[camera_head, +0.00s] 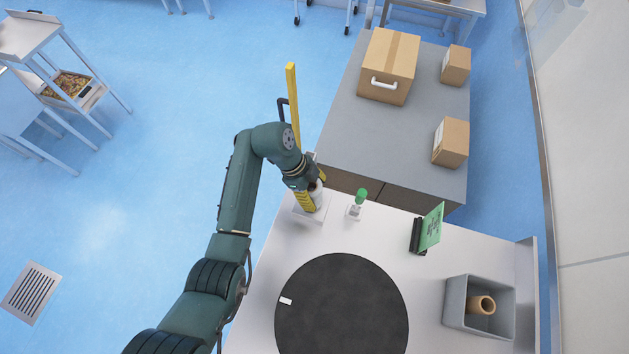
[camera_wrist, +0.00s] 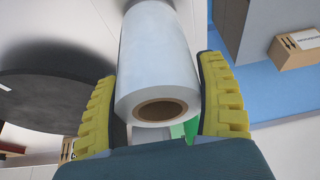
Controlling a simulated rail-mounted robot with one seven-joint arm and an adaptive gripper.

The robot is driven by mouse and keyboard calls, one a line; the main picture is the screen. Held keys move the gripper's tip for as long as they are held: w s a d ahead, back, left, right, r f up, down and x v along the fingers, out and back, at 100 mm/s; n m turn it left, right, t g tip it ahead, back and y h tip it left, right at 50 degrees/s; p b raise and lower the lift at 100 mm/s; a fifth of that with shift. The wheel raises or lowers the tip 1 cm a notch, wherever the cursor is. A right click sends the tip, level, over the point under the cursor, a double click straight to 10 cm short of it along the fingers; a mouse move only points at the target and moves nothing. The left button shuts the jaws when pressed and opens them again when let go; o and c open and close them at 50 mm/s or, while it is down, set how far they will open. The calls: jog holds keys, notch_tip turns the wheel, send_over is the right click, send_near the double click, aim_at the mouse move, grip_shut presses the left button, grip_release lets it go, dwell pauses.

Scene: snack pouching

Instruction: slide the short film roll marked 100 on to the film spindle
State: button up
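The film roll (camera_wrist: 158,60) is white with a brown cardboard core, its open end facing the wrist camera. No 100 mark is readable on it. My gripper (camera_head: 316,192) is shut on this roll, with a yellow-padded finger against each side in the wrist view (camera_wrist: 160,105). In the head view only a little of the white roll (camera_head: 318,188) shows between the fingers. A white square base (camera_head: 312,216) lies right below my gripper. I cannot tell whether the spindle stands on it or whether the roll is around a spindle, as the gripper and roll cover that spot.
A small green-topped stand (camera_head: 358,203) is close to the right of my gripper. A black disc (camera_head: 341,310) fills the front table. A green card holder (camera_head: 427,230) and a grey bin (camera_head: 460,320) with a brown core (camera_head: 482,305) are further right. Cartons (camera_head: 388,60) stand behind.

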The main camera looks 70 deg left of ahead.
jog(key=shift+o, duration=1.1)
jog(key=v, duration=1.2)
